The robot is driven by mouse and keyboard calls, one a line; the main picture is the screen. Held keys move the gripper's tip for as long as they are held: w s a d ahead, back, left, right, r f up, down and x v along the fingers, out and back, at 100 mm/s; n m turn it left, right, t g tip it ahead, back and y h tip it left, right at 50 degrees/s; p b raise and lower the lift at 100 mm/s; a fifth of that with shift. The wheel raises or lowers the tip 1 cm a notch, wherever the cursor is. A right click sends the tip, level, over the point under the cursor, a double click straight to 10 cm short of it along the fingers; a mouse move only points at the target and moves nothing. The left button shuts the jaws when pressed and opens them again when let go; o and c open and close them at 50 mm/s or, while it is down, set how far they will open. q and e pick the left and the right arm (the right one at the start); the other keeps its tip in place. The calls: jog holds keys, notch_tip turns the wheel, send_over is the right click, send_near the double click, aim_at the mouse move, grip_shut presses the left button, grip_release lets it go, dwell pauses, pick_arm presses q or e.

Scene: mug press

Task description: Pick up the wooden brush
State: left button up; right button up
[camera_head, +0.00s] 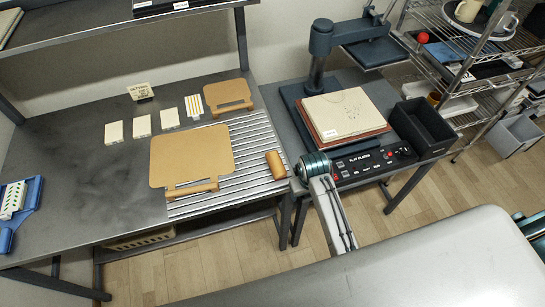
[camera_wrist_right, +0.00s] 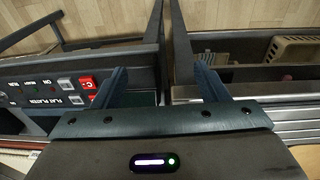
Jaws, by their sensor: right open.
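A short orange-brown rounded piece (camera_head: 275,165), which looks like the wooden brush, lies at the right end of the ribbed metal strip (camera_head: 246,143) on the left table. Its bristles cannot be made out. My right arm comes up from below in the head view, and its wrist is just right of this piece. My right gripper (camera_wrist_right: 161,78) is open and empty in the wrist view, its fingers apart over the gap between the table and the press stand. The brush is not seen between them. My left gripper is not in view.
Tan boards (camera_head: 187,150) (camera_head: 228,92) with handles and several small white blocks (camera_head: 141,126) lie on the left table. A press (camera_head: 322,70) with a control panel (camera_head: 372,162) and a black bin (camera_head: 422,128) stand right. A wire shelf (camera_head: 470,60) is far right.

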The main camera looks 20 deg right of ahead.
notch_tip(320, 180, up, 4)
jog(key=w+a+r, duration=0.1)
notch_tip(320, 180, up, 9)
jog(key=g+p, duration=0.1)
jog(key=p, duration=0.2)
send_over(276, 162)
jog(key=shift+y, duration=0.3)
jog(key=f, duration=0.4)
jog(key=shift+s+f, duration=0.35)
jog(key=shift+w+f+p, duration=0.1)
jog(key=shift+f+p, duration=0.4)
jog(key=shift+p, duration=0.2)
jog(key=f, duration=0.1)
jog(key=f+p, duration=0.1)
jog(key=f, duration=0.1)
jog(key=shift+w+f, duration=0.1)
jog(key=shift+w, duration=0.15)
jog(key=shift+f+p, duration=0.3)
jog(key=shift+f, duration=0.35)
jog(key=c, duration=1.1)
jog(key=shift+w+r, duration=0.1)
jog(key=shift+r, duration=0.05)
